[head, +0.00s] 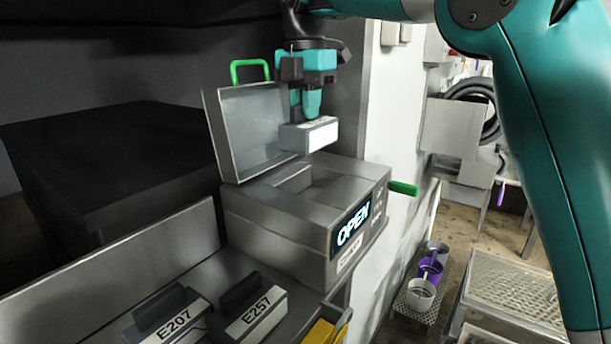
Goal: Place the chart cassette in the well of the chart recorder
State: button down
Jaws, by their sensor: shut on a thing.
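The chart recorder (275,222) is a grey box with its lid (245,127) raised at the back and a display reading OPEN on its front. Its well (302,187) is a recess in the top and looks empty where I can see into it. My gripper (309,112) points down and is shut on the chart cassette (310,134), a grey block with a white face. The cassette is held above the recorder, near the right side of the raised lid. Its underside is hidden, and I cannot tell the exact gap to the well.
Two more cassettes, labelled E207 (168,318) and E257 (250,308), lie on the grey shelf in front. A green handle (250,70) tops the lid, and a green lever (403,188) sticks out at right. Cups (422,293) stand on a rack at lower right.

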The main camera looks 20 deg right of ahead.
notch_tip(320, 180, down, 12)
jog(key=shift+s+r+p, duration=0.1)
jog(key=shift+r+p, duration=0.05)
jog(key=shift+p, duration=0.8)
